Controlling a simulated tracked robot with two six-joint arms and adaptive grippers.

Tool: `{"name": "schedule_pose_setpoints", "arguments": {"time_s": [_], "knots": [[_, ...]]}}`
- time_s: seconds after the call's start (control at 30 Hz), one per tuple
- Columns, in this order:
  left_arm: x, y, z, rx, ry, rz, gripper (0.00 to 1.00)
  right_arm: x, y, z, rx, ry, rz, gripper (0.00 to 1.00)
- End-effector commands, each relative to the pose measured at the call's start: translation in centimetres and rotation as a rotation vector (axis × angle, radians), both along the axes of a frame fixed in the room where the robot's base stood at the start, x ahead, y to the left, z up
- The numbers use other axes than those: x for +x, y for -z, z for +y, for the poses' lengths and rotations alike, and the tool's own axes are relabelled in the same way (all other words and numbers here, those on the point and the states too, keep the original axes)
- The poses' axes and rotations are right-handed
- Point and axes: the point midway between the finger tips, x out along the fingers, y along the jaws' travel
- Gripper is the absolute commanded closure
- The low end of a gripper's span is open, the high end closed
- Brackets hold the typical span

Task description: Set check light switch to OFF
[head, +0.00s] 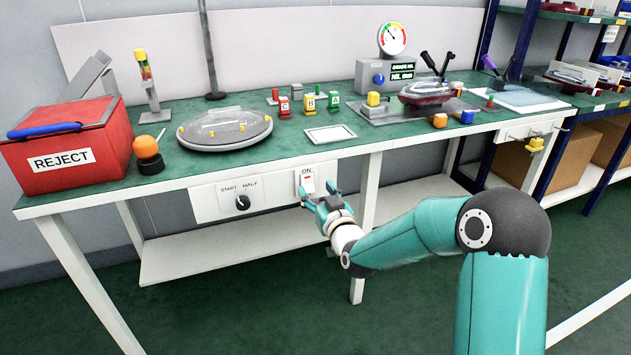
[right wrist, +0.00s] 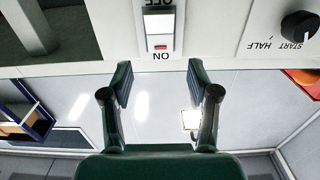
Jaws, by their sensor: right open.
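The check light switch (head: 308,183) is a white rocker on a white plate on the table's front edge, with "ON" above it. In the right wrist view the picture is upside down: the white rocker (right wrist: 159,23) has a small red strip at its ON end, and "OFF" is partly cut off at the top edge. I cannot tell for sure which way it is tipped. My right gripper (head: 318,191) is in front of the switch plate, its fingers open and empty; in the wrist view the gripper (right wrist: 159,78) has its fingertips apart, to either side of the switch. My left gripper is not in view.
A START/HALF knob panel (head: 240,198) is left of the switch. The space below the switch is open down to a white lower shelf (head: 220,243).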

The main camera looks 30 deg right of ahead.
Motion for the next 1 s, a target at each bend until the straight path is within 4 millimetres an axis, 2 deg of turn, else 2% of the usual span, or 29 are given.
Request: {"name": "schedule_pose_setpoints", "arguments": {"time_s": [0.1,0.3,0.7,1.0], "knots": [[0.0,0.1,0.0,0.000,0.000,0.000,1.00,2.2,0.1,-0.5,0.000,0.000,-0.001,0.40],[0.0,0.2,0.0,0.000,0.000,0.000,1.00,4.2,0.0,-1.0,0.000,0.000,-0.001,0.40],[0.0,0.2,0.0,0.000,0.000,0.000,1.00,4.8,0.0,-1.2,0.000,0.000,0.001,0.40],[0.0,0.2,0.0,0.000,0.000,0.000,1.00,4.7,0.0,-1.2,0.001,0.001,0.000,0.90]]}}
